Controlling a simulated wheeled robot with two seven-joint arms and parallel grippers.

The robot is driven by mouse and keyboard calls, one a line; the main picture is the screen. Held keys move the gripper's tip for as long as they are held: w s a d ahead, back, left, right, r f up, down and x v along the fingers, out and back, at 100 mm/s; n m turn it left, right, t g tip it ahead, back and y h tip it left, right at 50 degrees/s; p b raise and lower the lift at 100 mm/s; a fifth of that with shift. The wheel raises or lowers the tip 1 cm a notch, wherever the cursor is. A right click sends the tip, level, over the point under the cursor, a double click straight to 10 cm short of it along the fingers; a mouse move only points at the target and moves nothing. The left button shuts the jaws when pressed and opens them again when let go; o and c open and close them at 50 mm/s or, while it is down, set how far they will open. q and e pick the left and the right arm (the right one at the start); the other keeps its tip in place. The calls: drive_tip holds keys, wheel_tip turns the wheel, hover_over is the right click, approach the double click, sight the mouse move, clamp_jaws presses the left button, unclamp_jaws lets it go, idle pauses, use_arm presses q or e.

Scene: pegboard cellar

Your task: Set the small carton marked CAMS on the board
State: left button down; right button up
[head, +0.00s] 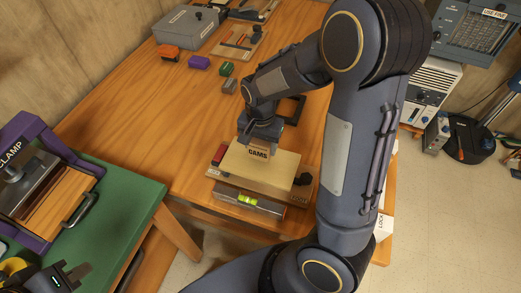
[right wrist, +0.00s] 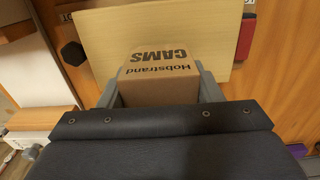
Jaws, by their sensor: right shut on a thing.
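The small brown carton marked CAMS (head: 258,153) is held between the two grey fingers of my right gripper (head: 262,142). In the right wrist view the carton (right wrist: 160,72) shows "Hobstrand CAMS" and the fingers (right wrist: 160,92) press on both sides. The pale board (head: 262,173) is under the carton in the head view, and the board (right wrist: 110,30) also shows behind it in the right wrist view. I cannot tell whether the carton touches the board. My left gripper (head: 62,279) is at the lower left edge, partly cut off; its jaws are not clear.
The board lies between a red block (head: 219,155) and a dark block (head: 303,180), with a yellow-green level vial (head: 247,200) at its front. A clamp press (head: 40,190) stands on a green bench at left. Small purple (head: 199,62) and green (head: 226,68) blocks lie farther back.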

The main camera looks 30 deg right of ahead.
sight(261, 151)
drive_tip(key=shift+f, duration=1.55)
drive_tip(key=shift+f, duration=0.2)
drive_tip(key=o, duration=1)
drive_tip(key=shift+o, duration=0.2)
drive_tip(key=shift+r, duration=0.1)
